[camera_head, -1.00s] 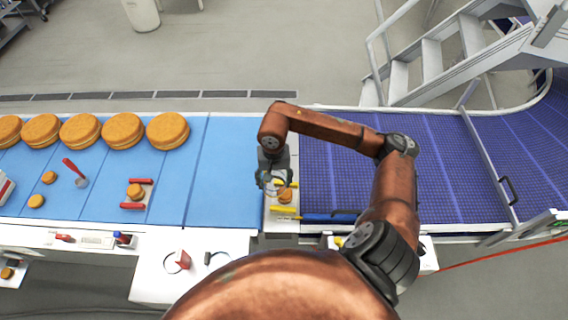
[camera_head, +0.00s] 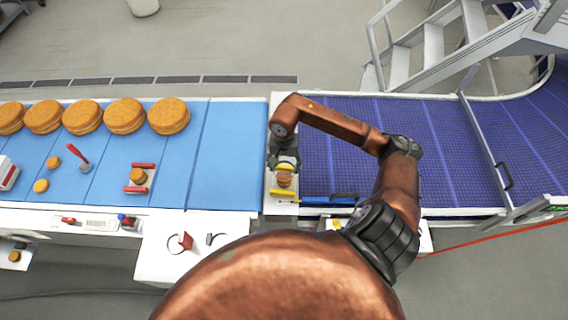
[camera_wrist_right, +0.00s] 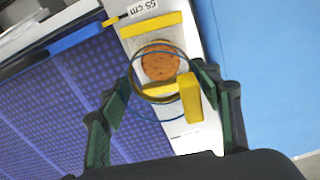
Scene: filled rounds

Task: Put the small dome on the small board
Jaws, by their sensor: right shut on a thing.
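The small dome (camera_wrist_right: 138,92) is clear and shows mainly as thin rings in the right wrist view. My right gripper (camera_wrist_right: 158,92) is shut on it, with one green-black finger on each side. In the head view my right gripper (camera_head: 285,165) is above the pale small board with yellow bars (camera_head: 283,193). A small brown round (camera_wrist_right: 160,63) lies on this board (camera_wrist_right: 187,129) between the bars. The dome's rings overlap the round and the near bar. I cannot tell whether the dome touches the board. My left gripper is not in view.
A second board with red bars (camera_head: 143,166) bears another small round, on the blue mat (camera_head: 226,150). Several big rounds (camera_head: 124,115) line its back edge. A red-handled tool (camera_head: 79,152) stands nearby.

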